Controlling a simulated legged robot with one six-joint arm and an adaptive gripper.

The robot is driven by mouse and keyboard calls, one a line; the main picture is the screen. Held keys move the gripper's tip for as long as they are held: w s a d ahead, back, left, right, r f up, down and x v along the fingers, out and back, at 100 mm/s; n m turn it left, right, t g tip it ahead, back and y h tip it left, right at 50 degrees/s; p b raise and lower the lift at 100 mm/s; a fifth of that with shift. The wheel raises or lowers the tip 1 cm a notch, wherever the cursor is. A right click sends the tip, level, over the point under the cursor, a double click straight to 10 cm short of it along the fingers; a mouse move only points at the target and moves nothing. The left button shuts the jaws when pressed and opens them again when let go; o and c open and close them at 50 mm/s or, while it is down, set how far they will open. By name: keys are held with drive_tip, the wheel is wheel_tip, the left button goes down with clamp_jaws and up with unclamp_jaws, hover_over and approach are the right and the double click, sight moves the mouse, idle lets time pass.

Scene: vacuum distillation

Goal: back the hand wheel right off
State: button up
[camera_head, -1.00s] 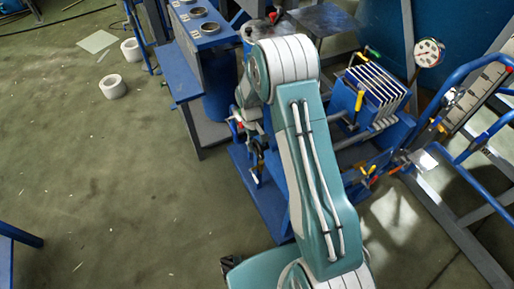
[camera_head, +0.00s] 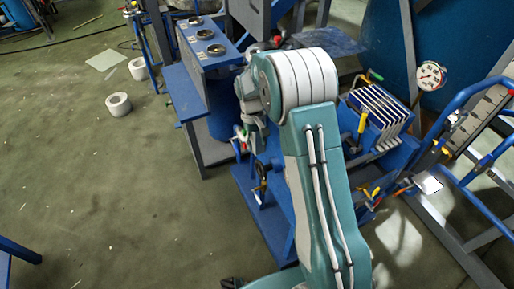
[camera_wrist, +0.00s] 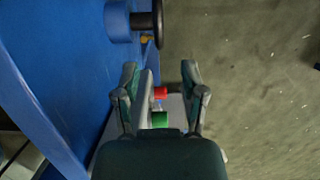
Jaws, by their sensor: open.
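A dark round hand wheel (camera_wrist: 158,22) shows nearly edge-on at the top of the wrist view. It sits on a blue round hub (camera_wrist: 118,22) beside a blue panel. What looks like the same wheel shows small in the head view (camera_head: 262,174), below my wrist. My gripper (camera_wrist: 160,68) has its two fingers spread apart with nothing held between them. The wheel is beyond the fingertips, apart from them. A red part (camera_wrist: 160,93) and a green part (camera_wrist: 160,119) show in the gap between the fingers, but their depth is unclear. In the head view my arm hides much of the gripper.
The blue rig carries a finned block (camera_head: 378,108) and yellow-handled valves. A round gauge (camera_head: 431,75) and blue rails (camera_head: 470,85) stand at right. A blue console (camera_head: 205,40) stands behind. Two white rolls (camera_head: 118,104) lie on the floor at left, which is mostly open.

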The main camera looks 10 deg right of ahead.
sight(261, 170)
drive_tip(key=s+t, duration=0.2)
drive_tip(key=s+f+t, duration=0.1)
drive_tip(key=shift+s+d+y, duration=0.2)
drive_tip(key=shift+d+y, duration=0.1)
drive_tip(key=shift+d, duration=0.1)
wheel_tip(261, 170, down, 11)
drive_tip(key=shift+r, duration=0.2)
clamp_jaws()
